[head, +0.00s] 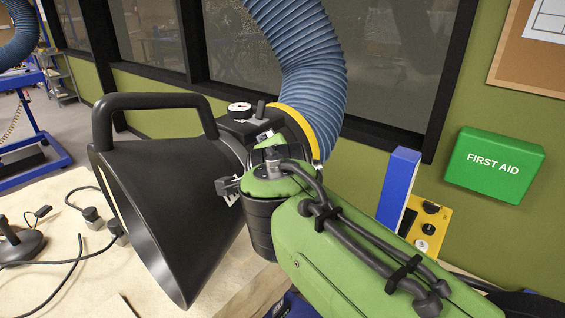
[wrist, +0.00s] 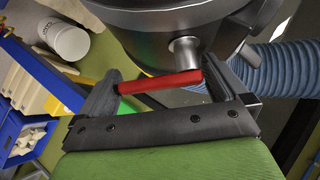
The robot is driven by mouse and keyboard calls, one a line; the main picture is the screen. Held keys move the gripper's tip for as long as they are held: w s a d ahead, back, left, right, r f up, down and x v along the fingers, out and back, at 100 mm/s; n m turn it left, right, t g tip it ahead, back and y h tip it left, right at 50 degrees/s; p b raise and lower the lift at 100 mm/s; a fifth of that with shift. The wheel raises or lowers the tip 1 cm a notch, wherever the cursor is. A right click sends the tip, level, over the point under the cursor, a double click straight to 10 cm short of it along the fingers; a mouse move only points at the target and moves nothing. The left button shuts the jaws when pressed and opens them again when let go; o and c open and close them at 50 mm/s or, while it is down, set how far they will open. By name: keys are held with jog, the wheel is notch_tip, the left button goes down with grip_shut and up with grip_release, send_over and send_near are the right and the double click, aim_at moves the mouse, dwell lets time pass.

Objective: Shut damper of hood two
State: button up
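A black cone-shaped fume hood (head: 160,190) with a top handle fills the middle of the head view; I cannot read a number on it. In the wrist view, a red damper lever (wrist: 160,81) sticks out sideways from a metal stub on the underside of the dark hood body (wrist: 175,35). My gripper (wrist: 160,78) is open, its two dark fingers at either end of the red lever, which lies lengthwise between them. Whether either finger touches it I cannot tell. In the head view my green arm hides the lever and most of the gripper.
A blue ribbed hose (head: 310,70) rises from the hood's yellow collar (head: 301,130). A round gauge (head: 240,107) sits on top. Cables and a black stand (head: 18,243) lie on the bench at left.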

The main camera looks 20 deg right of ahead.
jog(key=p+v, duration=0.1)
jog(key=v, duration=1.4)
jog(key=shift+s+r, duration=0.15)
jog(key=shift+s, duration=0.15)
jog(key=shift+a, duration=0.1)
jog(key=s+d+f+n+g+y, duration=0.1)
jog(key=s+d+f+n+g, duration=0.1)
jog(key=s+f+n, duration=0.4)
jog(key=s+d+f+n+g+y, duration=0.2)
jog(key=s+f+n, duration=0.4)
jog(key=f, duration=0.8)
jog(key=d+n+g, duration=0.1)
jog(key=n+g, duration=0.1)
jog(key=n, duration=0.1)
jog(key=shift+s+d+f, duration=0.15)
jog(key=shift+s+f, duration=0.15)
jog(key=shift+f, duration=0.1)
